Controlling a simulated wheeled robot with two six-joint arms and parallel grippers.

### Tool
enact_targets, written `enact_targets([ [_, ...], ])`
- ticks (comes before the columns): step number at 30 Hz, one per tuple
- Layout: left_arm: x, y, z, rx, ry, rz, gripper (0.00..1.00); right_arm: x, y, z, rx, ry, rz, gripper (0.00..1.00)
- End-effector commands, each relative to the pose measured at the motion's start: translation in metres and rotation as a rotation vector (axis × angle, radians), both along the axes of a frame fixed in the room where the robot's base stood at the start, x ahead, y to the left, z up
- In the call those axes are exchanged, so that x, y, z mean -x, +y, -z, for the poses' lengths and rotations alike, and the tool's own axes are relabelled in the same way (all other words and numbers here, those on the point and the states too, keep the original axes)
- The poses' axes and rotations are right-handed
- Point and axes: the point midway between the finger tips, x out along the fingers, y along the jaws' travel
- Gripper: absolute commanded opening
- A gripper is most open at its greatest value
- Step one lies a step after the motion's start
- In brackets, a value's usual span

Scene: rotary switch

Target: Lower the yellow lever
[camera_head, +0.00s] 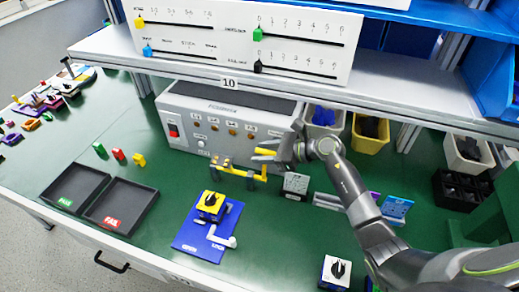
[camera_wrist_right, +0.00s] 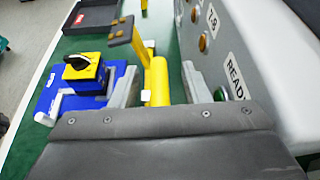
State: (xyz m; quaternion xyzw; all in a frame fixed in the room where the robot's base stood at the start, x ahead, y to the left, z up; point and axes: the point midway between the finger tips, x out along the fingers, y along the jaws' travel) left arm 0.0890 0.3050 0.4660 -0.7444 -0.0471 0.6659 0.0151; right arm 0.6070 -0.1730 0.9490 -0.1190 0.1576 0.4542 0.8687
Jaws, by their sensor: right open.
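The yellow lever (camera_head: 240,171) stands on the green bench in front of the grey control box, on dark supports. In the right wrist view its yellow bar (camera_wrist_right: 157,82) runs between my two grey fingers. My right gripper (camera_head: 281,151) is open at the lever's right end, with a finger on either side of the bar (camera_wrist_right: 160,88). I cannot tell whether either finger touches it. My left gripper is not in view.
A grey control box (camera_head: 225,120) stands right behind the lever. A yellow rotary switch (camera_head: 211,202) sits on a blue base (camera_head: 188,240) in front. Two black trays (camera_head: 122,207) lie left. A shelf (camera_head: 400,88) hangs above. A white-faced switch (camera_head: 336,270) is near the front edge.

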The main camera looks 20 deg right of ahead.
Motion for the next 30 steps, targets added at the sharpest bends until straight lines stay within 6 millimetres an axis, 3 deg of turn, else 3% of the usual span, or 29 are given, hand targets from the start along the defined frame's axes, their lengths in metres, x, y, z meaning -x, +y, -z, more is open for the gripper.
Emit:
enact_targets([
  [5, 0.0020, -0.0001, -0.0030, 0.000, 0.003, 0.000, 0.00, -0.0073, 0.0108, 0.0046, 0.000, 0.000, -0.001, 0.42],
  [14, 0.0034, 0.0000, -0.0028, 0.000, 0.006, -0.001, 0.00, -0.0084, 0.0121, 0.0062, 0.002, -0.001, -0.001, 0.42],
  [24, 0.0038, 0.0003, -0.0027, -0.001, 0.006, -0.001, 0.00, -0.0083, 0.0119, 0.0061, 0.001, 0.000, 0.000, 0.00],
  [30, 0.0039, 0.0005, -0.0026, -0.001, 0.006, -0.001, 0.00, -0.0083, 0.0117, 0.0061, 0.001, 0.000, 0.000, 0.00],
])
